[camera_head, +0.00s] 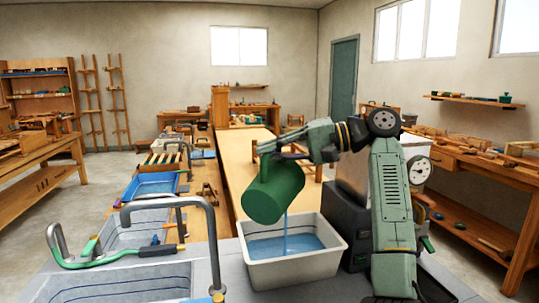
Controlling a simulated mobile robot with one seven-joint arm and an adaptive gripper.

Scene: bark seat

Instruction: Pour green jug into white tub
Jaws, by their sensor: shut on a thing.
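The green jug (273,188) is held in the air, tilted with its mouth downward, above the white tub. A thin blue stream (285,235) falls from the jug into the tub. The white tub (297,271) stands upright on the grey counter and holds a layer of blue liquid (268,247). My gripper (270,153) is shut on the jug at its upper side. The jug's body partly hides the fingers. The jug does not touch the tub.
A metal sink (125,281) with a curved tap (213,220) lies left of the tub. A dark box (345,229) stands close to the tub's right. A blue tray (153,185) and a long wooden bench lie behind. Workbenches line both sides.

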